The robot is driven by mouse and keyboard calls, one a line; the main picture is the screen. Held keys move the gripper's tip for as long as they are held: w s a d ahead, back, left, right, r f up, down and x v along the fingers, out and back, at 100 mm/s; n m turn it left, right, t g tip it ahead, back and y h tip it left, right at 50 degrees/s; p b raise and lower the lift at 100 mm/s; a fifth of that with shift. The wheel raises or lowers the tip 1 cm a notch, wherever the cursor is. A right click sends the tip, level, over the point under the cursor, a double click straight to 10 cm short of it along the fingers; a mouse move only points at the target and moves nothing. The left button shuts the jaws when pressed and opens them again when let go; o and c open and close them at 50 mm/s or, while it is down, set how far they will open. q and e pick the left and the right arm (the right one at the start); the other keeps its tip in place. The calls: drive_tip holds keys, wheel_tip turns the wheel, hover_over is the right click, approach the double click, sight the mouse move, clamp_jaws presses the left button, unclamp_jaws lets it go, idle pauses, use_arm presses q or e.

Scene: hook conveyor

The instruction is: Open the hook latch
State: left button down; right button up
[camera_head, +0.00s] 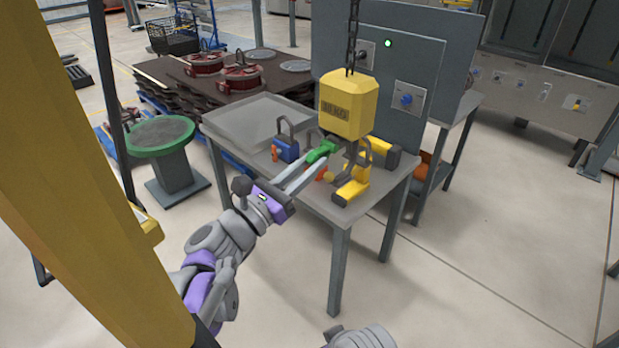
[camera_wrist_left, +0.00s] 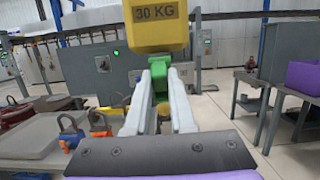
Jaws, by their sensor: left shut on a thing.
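A yellow hook block (camera_head: 348,105) hangs on a dark chain above the grey table, with the grey hook (camera_head: 366,152) below it. The block, marked 30 KG, also shows in the left wrist view (camera_wrist_left: 157,28). A green latch (camera_head: 322,149) sits at the left side of the hook under the block. My left gripper (camera_head: 314,162) reaches in from the lower left and is shut on the green latch. In the left wrist view the fingers (camera_wrist_left: 159,80) lie on both sides of the green latch (camera_wrist_left: 160,72). They hide part of it. My right gripper is not in view.
The grey table (camera_head: 310,205) holds a blue block with a grey handle (camera_head: 287,150) and yellow blocks (camera_head: 352,187) close to the hook. A grey panel (camera_head: 395,65) stands behind. A green-rimmed stand (camera_head: 160,137) is at the left. The floor in front is clear.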

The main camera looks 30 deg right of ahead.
use_arm(q)
drive_tip(key=shift+d+f+t+h+b, duration=0.1)
drive_tip(key=shift+f+t+h+b, duration=0.3)
drive_tip(key=shift+f+h+b, duration=1)
drive_tip(key=shift+r, duration=0.4)
drive_tip(key=shift+a+r+g+y+p, duration=0.2)
drive_tip(key=shift+r+y+p, duration=0.15)
drive_tip(key=shift+y+p, duration=0.5)
drive_tip(key=shift+a+r+g+y+p, duration=0.1)
drive_tip(key=shift+r+g+y+p, duration=0.15)
drive_tip(key=shift+y+p, duration=0.55)
drive_tip(key=shift+r, duration=0.1)
drive_tip(key=shift+r+p, duration=0.3)
drive_tip(key=shift+p, duration=0.25)
drive_tip(key=shift+r+g+y+p, duration=0.45)
drive_tip(key=shift+r+y+p, duration=0.25)
drive_tip(key=shift+y+p, duration=0.55)
